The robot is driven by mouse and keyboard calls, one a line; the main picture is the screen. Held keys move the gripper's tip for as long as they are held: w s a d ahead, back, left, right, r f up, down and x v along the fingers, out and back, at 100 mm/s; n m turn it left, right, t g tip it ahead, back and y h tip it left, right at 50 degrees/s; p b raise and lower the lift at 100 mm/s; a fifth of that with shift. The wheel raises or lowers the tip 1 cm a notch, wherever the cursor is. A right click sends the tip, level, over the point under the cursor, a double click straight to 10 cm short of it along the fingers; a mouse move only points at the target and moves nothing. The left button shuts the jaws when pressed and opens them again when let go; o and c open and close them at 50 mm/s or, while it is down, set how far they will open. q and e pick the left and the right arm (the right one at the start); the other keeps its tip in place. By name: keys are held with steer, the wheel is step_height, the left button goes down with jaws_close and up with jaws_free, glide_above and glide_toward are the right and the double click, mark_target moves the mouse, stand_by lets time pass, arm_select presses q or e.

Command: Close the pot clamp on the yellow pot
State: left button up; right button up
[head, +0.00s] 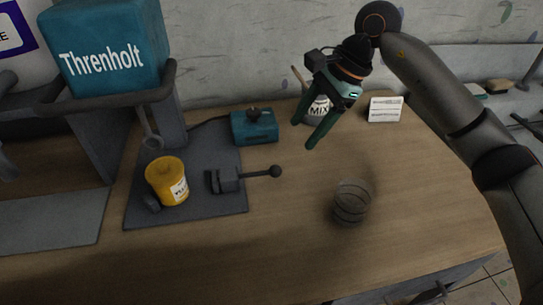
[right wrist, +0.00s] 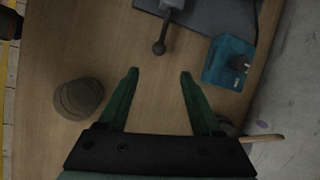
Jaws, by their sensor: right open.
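The yellow pot (head: 166,180) with a white label stands upright on the dark base plate of the machine. The pot clamp (head: 228,180) is a dark block on the same plate, to the right of the pot, with a gap between them. Its lever ends in a round black knob (head: 276,171) and points right. The knob also shows in the right wrist view (right wrist: 159,47), beyond my fingertips. My right gripper (head: 308,122) is open and empty, above the table to the upper right of the knob. My left gripper is not seen.
A teal box with a black knob (head: 255,127) stands behind the clamp. A white MIX container (head: 318,108) is behind my right gripper. A glassy ribbed cup (head: 351,202) and a white card (head: 385,109) stand on the right. The table (head: 290,225) between cup and clamp is clear.

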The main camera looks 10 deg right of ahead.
mark_target(278, 167)
steer(key=x, duration=1.2)
steer(key=shift+s, duration=0.1)
steer(key=shift+c, duration=0.2)
jaws_close()
stand_by(0.8)
